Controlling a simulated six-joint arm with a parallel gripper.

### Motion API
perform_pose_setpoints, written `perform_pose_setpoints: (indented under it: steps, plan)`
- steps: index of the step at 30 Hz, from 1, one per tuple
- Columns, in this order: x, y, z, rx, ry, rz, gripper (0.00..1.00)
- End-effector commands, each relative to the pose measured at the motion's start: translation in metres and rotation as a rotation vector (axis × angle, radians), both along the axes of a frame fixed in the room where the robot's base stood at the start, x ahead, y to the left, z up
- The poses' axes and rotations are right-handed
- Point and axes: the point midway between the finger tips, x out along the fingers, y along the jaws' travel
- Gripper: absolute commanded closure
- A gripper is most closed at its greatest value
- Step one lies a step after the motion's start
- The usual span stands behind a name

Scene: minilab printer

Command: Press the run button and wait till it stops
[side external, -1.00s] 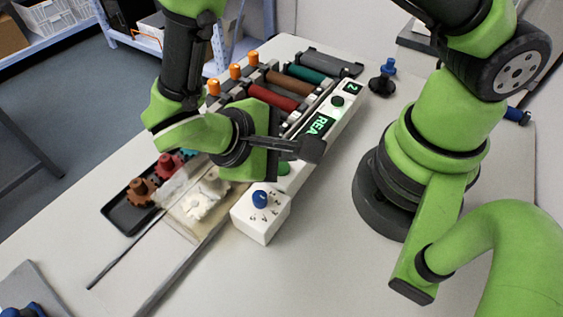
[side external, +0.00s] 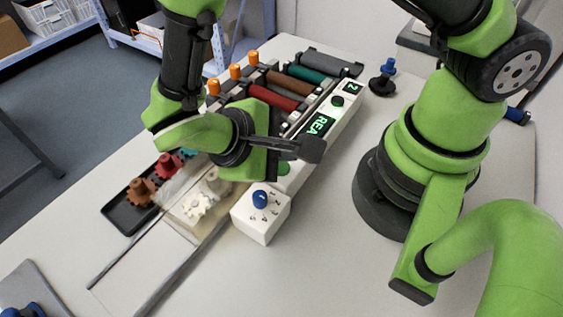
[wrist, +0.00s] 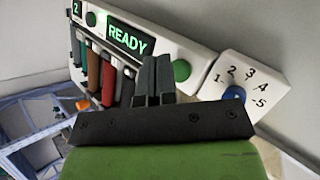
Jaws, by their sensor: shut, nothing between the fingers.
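The machine's white panel (side external: 322,125) carries a display (wrist: 128,38) that reads READY in the wrist view. A large green button (wrist: 181,70), which looks like the run button, sits beside the display. In the side view this button (side external: 284,168) shows partly below my gripper. My gripper (wrist: 153,78) is shut and empty. Its fingertips appear between the display and the green button in the wrist view; I cannot tell whether they touch the panel. In the side view my gripper (side external: 310,149) hangs over the panel.
A white dial box with a blue knob (side external: 260,199) stands near the button. A small green button (side external: 337,101) and a "2" readout (side external: 352,87) sit at the panel's far end.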

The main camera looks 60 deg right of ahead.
Motion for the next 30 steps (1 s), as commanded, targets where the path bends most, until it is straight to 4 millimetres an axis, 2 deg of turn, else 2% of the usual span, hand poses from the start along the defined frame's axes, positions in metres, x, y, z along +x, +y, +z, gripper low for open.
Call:
perform_pose_setpoints:
  steps: [17, 30]
  plan:
    - [0.0, -0.0001, -0.0001, 0.0, 0.0, 0.0, 1.0]
    - [0.0001, 0.0001, -0.0087, 0.0, 0.0, 0.0, 1.0]
